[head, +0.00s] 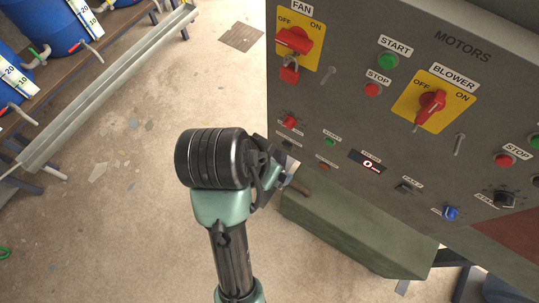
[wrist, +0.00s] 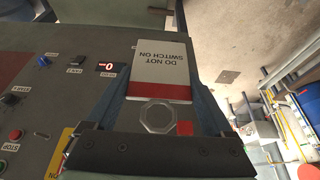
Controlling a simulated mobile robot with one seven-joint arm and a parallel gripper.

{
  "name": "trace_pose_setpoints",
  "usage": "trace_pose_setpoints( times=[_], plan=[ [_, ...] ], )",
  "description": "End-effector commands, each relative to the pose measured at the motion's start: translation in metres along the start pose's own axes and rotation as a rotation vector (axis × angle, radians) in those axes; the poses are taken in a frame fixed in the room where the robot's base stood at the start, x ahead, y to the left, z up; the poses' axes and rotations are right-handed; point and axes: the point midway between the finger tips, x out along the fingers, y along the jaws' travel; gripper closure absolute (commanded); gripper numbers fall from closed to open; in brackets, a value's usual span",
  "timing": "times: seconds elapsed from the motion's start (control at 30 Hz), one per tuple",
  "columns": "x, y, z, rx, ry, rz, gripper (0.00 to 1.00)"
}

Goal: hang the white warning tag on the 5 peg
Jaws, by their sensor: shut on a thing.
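The white warning tag (wrist: 160,68) fills the middle of the wrist view. It reads "DO NOT SWITCH ON", upside down in that picture, with a red band at its near end. My gripper (wrist: 160,100) is shut on it, a blue-grey finger on each side. A grey hexagonal ring (wrist: 158,117) shows below the red band. In the head view my gripper (head: 282,180) is by the panel's lower left corner, and I cannot make out the tag there. Metal pegs stick out beside the FAN switch (head: 327,75) and below the BLOWER switch (head: 459,144). I cannot read a 5 by any peg.
The grey control panel (head: 350,110) carries switches, buttons and lamps. A red padlock (head: 289,70) hangs at the FAN switch (head: 295,40). A green box (head: 350,235) stands below the panel. Blue drums (head: 60,25) on a rack are at upper left. The floor between is mostly clear.

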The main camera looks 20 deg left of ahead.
Motion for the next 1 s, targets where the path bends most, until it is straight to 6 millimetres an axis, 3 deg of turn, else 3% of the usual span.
trace_pose_setpoints(
  times=[0.47,1.0],
  plan=[
    [-0.008,0.0,0.009,-0.005,0.009,0.003,0.67],
    [-0.018,0.0,0.042,-0.002,0.002,0.0,0.67]
  ],
)
